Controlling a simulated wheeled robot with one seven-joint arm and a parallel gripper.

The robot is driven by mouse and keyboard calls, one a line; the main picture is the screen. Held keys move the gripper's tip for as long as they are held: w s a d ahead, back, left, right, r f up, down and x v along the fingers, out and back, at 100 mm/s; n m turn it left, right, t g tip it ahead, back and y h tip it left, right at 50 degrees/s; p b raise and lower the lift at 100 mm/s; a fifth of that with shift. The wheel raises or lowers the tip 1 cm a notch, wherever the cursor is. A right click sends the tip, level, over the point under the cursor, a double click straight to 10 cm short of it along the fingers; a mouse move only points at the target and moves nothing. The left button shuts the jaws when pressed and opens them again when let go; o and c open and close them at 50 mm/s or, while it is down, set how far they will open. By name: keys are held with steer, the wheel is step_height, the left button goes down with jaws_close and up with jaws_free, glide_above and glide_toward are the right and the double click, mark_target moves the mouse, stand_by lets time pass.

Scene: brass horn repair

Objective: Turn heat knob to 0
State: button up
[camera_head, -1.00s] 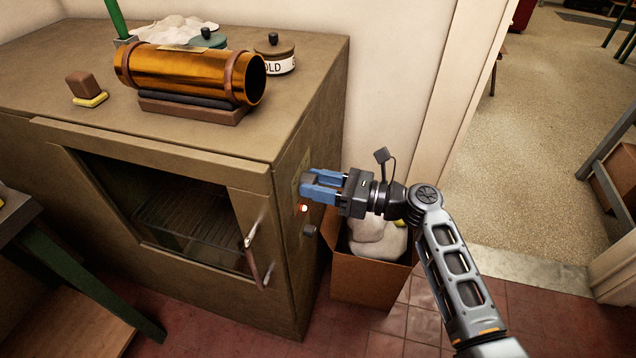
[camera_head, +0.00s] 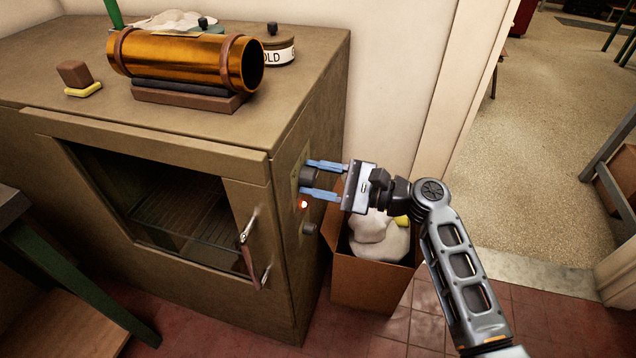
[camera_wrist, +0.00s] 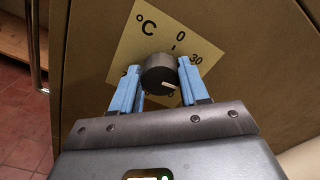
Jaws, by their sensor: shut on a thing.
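The heat knob (camera_head: 309,178) is a dark round knob on the right side wall of the brown oven cabinet (camera_head: 120,131). In the wrist view the knob (camera_wrist: 158,74) sits on a yellow dial plate (camera_wrist: 150,45) marked °C, with 0 at the top and 30 to its right. A pale mark on the knob's face points to the lower right, away from the 0. My gripper (camera_head: 316,179) is shut on the knob, with one blue finger on each side; its fingers (camera_wrist: 160,76) also show in the wrist view. Part of the dial is hidden behind the knob and fingers.
A red lamp (camera_head: 303,204) glows below the knob, with a second dark knob (camera_head: 310,229) under it. The oven door handle (camera_head: 249,250) sticks out at the front corner. A cardboard box (camera_head: 372,283) with white contents stands below my gripper. A copper-coloured cylinder (camera_head: 185,60) lies on top.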

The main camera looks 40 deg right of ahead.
steer(key=n+b, duration=0.2)
steer(key=n, duration=0.1)
steer(key=n+b, duration=0.1)
steer(key=shift+f+n, duration=0.3)
steer(key=n+b, duration=0.4)
steer(key=shift+f+n, duration=0.1)
steer(key=shift+n, duration=0.2)
steer(key=n+b, duration=0.4)
steer(key=shift+n+b, duration=1.3)
steer(key=shift+n, duration=0.4)
steer(key=o, duration=1)
steer(key=shift+r, duration=0.2)
steer(key=shift+o, duration=0.2)
